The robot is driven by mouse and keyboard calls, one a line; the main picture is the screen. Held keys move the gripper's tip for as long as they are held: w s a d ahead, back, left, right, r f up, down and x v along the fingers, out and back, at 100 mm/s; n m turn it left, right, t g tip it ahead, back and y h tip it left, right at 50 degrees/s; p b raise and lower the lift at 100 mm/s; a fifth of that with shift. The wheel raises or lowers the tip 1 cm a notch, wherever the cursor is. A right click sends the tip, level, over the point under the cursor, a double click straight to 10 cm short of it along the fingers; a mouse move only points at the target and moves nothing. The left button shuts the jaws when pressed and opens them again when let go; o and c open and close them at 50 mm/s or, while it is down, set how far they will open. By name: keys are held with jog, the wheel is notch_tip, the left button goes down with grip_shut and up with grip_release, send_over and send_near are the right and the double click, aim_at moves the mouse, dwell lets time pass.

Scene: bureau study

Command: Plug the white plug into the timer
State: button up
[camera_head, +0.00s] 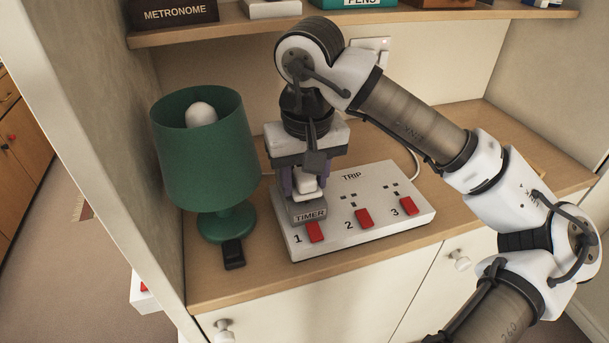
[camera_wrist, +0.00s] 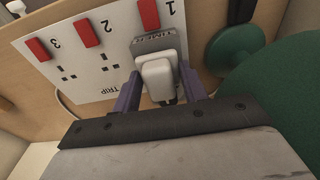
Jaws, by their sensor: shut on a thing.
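The white plug (camera_head: 306,187) is between the purple fingers of my gripper (camera_head: 302,188), which is shut on it. The grey timer (camera_head: 310,213) sits on the trip board (camera_head: 352,185) at position 1, above the red switch there. In the wrist view the plug (camera_wrist: 158,80) lies between the fingers (camera_wrist: 160,82), right against or just over the timer (camera_wrist: 155,44). I cannot tell whether its pins are in the timer. The plug's far side and part of the timer are hidden.
A green lamp (camera_head: 205,150) stands close to the left of my gripper, with a black switch (camera_head: 234,254) in front of it. Sockets 2 and 3 on the board are bare. A shelf (camera_head: 235,29) with labelled boxes runs above. The desk is clear at right.

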jog(key=shift+f+b, duration=0.7)
jog(key=shift+b, duration=0.25)
dwell(0.6)
jog(key=o, duration=1.1)
jog(key=shift+c, duration=0.2)
jog(key=shift+r+p, duration=2.1)
jog(key=shift+r, duration=1.45)
jog(key=shift+f, duration=0.1)
